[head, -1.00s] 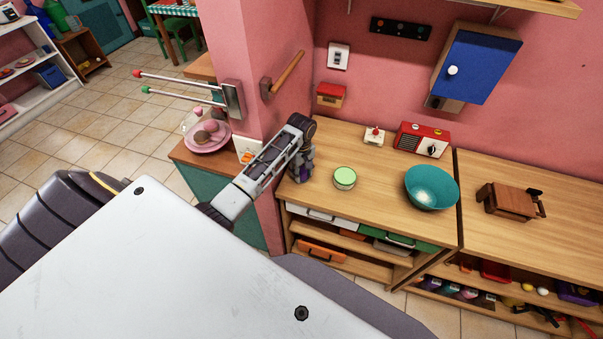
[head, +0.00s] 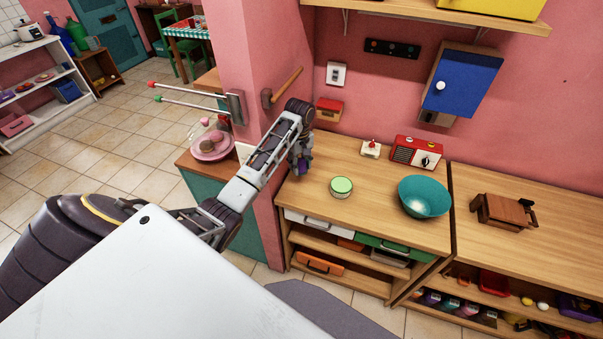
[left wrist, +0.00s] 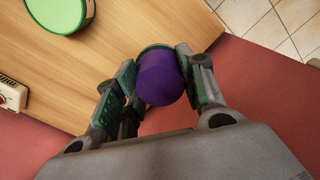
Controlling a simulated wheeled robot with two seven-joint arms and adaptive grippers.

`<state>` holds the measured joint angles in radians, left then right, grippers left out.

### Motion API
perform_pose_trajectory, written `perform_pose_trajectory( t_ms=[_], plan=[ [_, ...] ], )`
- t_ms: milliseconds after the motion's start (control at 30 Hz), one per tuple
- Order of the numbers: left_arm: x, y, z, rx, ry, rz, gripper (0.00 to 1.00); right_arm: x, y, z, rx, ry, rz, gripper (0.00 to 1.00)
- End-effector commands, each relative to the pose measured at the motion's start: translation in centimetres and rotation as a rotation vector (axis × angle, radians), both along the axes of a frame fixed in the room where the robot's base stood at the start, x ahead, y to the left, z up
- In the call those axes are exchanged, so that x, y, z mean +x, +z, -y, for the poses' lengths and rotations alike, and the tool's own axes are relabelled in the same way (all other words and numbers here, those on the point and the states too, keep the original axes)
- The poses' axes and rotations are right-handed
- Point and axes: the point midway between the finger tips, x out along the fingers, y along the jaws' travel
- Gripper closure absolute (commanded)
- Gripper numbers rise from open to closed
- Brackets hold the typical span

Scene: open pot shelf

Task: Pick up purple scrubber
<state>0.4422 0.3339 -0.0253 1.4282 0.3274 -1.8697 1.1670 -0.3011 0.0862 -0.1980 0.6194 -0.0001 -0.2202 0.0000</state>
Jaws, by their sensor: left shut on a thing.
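The purple scrubber (left wrist: 158,80) is a rounded purple thing between the two fingers of my left gripper (left wrist: 160,78) in the left wrist view. The fingers touch it on both sides. In the head view my left gripper (head: 301,160) is above the left end of the wooden counter (head: 380,215), close to the pink wall corner. A little purple shows at the fingers there, and most of the scrubber is hidden. My right gripper is in neither view.
A round tin with a green lid (head: 341,187) stands on the counter right of the gripper. A teal bowl (head: 425,197), a red radio (head: 416,153) and a wooden device (head: 503,210) stand further right. A wooden-handled hammer (head: 283,87) hangs on the wall beside the arm.

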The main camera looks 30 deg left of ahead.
Motion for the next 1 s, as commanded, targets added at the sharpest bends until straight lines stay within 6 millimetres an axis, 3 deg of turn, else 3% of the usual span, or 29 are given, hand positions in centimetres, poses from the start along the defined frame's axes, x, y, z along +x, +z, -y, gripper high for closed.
perform_pose_trajectory(
  t_ms=[567, 600, 733, 1000],
  plan=[
    [0.2, 0.7, -0.4, 0.0, -0.001, 0.0, 0.84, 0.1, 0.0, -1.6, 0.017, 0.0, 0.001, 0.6],
    [0.2, 0.7, -0.4, 0.0, -0.001, 0.0, 0.61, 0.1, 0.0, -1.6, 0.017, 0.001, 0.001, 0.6],
    [0.2, 0.7, -0.3, 0.0, -0.001, 0.0, 0.78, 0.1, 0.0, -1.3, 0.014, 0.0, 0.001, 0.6],
    [0.6, 1.0, -0.3, 0.0, -0.001, 0.0, 0.79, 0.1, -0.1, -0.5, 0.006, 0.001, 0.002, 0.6]
  ],
)
